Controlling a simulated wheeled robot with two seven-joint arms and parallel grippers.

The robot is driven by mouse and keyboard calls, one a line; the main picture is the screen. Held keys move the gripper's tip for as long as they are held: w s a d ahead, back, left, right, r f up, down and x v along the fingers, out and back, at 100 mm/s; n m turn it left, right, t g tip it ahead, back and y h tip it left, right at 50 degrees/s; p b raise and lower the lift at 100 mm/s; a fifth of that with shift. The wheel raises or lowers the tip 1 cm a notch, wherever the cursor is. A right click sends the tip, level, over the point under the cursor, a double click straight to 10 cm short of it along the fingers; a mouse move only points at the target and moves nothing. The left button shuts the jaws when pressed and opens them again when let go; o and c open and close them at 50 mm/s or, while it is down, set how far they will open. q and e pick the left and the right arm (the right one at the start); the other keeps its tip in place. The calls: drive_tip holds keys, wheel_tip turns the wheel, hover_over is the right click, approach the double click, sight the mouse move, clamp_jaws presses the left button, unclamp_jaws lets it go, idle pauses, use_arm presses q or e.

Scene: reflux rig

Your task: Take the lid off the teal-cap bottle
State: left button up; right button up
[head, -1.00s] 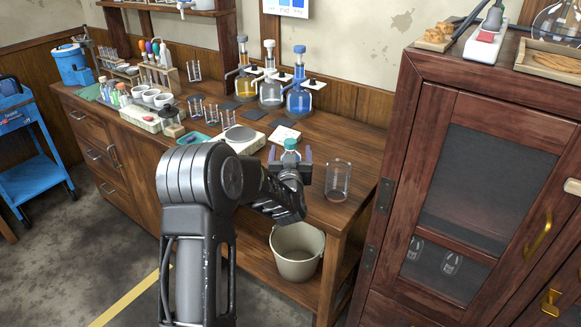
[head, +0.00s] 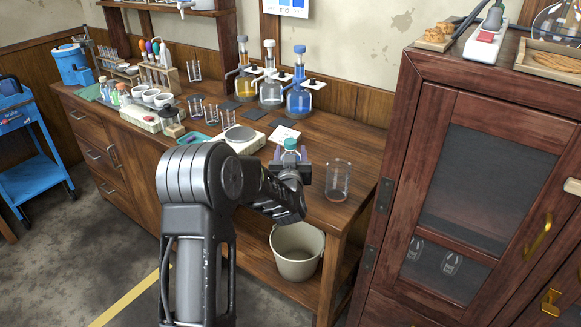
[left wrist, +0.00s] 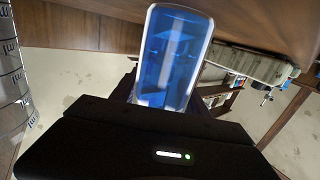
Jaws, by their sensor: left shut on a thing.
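The teal-cap bottle stands on the wooden bench, its teal lid (head: 291,144) showing above my gripper in the head view. My left gripper (head: 290,158) is shut on the bottle's body, below the lid. Most of the body is hidden by the gripper and arm in the head view. In the left wrist view the clear, blue-tinted bottle (left wrist: 172,60) sits at the dark gripper; the lid cannot be made out there. The lid appears to be on the bottle. My right gripper is not in view.
A clear glass beaker (head: 338,181) stands close to the right of the bottle. A hotplate (head: 237,139) and a white card (head: 284,134) lie behind it. Flasks (head: 299,95) line the back. A bucket (head: 297,252) sits on the lower shelf. A tall cabinet (head: 480,190) stands right.

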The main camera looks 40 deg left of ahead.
use_arm(q)
drive_tip(key=shift+r, duration=0.2)
clamp_jaws()
wheel_tip(320, 180, up, 10)
drive_tip(key=shift+f, duration=0.15)
idle(0.5)
drive_tip(key=o, duration=1)
unclamp_jaws()
clamp_jaws()
